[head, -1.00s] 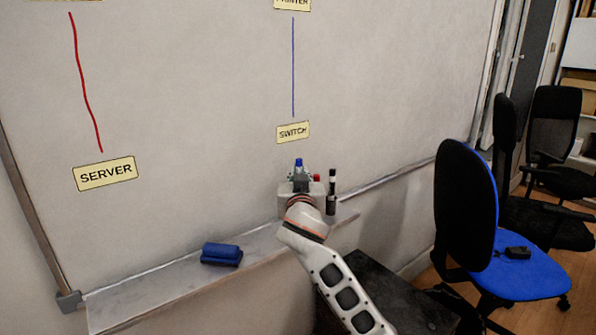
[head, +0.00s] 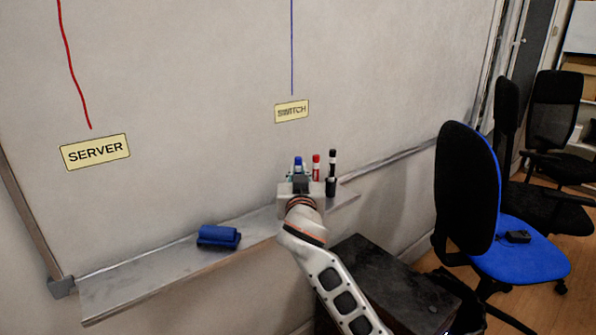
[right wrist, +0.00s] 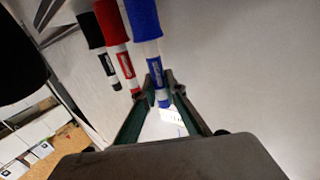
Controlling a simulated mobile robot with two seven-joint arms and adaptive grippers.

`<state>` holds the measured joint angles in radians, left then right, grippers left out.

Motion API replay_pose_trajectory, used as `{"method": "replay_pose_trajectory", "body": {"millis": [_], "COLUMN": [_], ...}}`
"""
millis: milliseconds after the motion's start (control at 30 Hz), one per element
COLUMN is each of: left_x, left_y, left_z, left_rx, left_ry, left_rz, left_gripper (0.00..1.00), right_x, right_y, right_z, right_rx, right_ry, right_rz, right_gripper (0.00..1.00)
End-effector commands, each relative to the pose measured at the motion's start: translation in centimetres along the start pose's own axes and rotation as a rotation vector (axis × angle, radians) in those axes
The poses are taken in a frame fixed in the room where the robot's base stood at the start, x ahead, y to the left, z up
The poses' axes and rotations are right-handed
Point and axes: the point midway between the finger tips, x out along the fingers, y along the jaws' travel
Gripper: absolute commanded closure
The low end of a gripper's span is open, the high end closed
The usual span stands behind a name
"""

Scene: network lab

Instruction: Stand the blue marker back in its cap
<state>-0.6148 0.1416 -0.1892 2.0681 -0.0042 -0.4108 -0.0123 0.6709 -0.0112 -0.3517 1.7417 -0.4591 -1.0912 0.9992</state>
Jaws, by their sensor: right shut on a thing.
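The blue marker (head: 298,161) stands roughly upright between the fingers of my right gripper (head: 300,179), its blue end showing above them. In the right wrist view, the gripper (right wrist: 161,92) is shut on the marker's white barrel (right wrist: 150,62) near its blue end. The blue cap (right wrist: 142,18) is in line with the barrel, and the two appear to meet; I cannot tell how deep the barrel sits. In the head view the gripper hides the cap. My left gripper is not in view.
A red marker (head: 316,160) and a black marker (head: 332,165) stand upright just right of the gripper. A blue eraser (head: 218,236) lies on the ledge (head: 135,285) to the left. A dark cabinet (head: 385,280) and blue chair (head: 520,250) stand to the right.

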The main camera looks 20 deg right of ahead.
Motion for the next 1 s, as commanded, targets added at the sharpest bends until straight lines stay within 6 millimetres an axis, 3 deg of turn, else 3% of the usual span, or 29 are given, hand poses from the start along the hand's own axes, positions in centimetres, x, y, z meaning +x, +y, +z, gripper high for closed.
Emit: {"method": "replay_pose_trajectory", "body": {"millis": [33, 100, 133, 567, 1000], "left_x": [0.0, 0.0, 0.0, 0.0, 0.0], "left_y": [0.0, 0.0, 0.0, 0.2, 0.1], "left_z": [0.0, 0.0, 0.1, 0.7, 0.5], "left_rx": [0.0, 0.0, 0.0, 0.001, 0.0], "left_ry": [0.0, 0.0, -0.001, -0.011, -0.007], "left_rz": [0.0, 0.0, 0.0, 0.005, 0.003], "left_gripper": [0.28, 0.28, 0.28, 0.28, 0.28], "right_x": [0.0, 0.0, 0.0, -0.6, -6.8], "right_y": [0.0, 0.0, 0.0, -0.1, -0.1], "right_z": [0.0, 0.0, 0.0, 0.1, 0.1], "right_rx": [0.0, 0.0, 0.0, 0.001, 0.003], "right_ry": [0.0, 0.0, 0.0, -0.001, -0.001], "right_rz": [0.0, 0.0, 0.0, -0.001, -0.001], "right_gripper": [1.0, 0.76, 0.69, 0.69, 0.69]}}
